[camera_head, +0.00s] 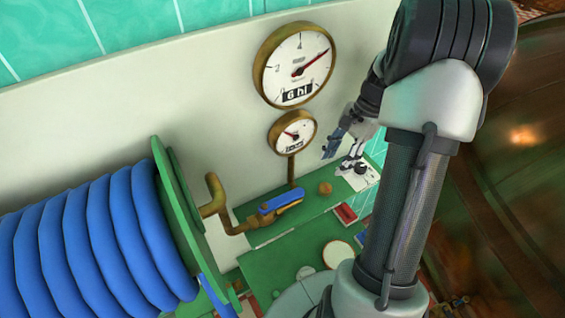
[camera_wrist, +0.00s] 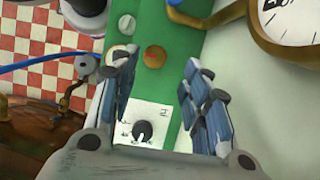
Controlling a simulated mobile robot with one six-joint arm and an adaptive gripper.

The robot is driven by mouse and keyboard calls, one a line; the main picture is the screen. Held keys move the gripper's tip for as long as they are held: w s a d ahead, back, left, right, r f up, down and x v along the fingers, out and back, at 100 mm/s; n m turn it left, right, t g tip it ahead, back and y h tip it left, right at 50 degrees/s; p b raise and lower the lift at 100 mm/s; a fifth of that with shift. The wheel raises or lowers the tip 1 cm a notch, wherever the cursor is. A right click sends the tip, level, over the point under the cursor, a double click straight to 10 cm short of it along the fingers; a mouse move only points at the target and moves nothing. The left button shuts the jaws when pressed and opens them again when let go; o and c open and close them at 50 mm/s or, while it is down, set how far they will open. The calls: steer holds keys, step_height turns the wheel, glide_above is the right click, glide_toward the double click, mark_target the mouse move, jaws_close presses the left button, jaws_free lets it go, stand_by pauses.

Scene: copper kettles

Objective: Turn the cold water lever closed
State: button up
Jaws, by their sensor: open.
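The blue-handled lever (camera_head: 281,201) sits on a brass pipe (camera_head: 232,226) above the green panel in the head view. I cannot read a hot or cold label on it. In the wrist view, a brass piece with a blue part (camera_wrist: 190,14) shows at the top edge, cut off by the frame. My gripper (camera_head: 337,144) is up and to the right of the lever, apart from it. In the wrist view my gripper (camera_wrist: 158,64) has its blue-padded fingers spread wide, with nothing held between them.
A round brass knob (camera_wrist: 155,57) and a white dial plate (camera_wrist: 148,112) are on the green strip below the fingers. Two brass gauges, large (camera_head: 294,64) and small (camera_head: 291,132), are on the wall. A blue hose reel (camera_head: 95,240) fills the left. Copper vessels stand at right.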

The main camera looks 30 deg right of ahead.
steer(key=b, duration=0.2)
glide_toward(292, 194)
steer(key=f, duration=0.2)
steer(key=shift+a+f+m, duration=0.3)
steer(key=shift+a+f, duration=0.05)
steer(key=shift+f, duration=0.05)
steer(key=b+x, duration=0.1)
steer(key=x, duration=0.3)
steer(key=shift+a+r, duration=0.1)
steer(key=shift+a, duration=0.05)
steer(key=shift+s+a+f+b, duration=0.1)
steer(key=shift+a+f+b, duration=0.2)
steer(key=shift+f, duration=0.2)
steer(key=shift+c, duration=0.3)
jaws_close()
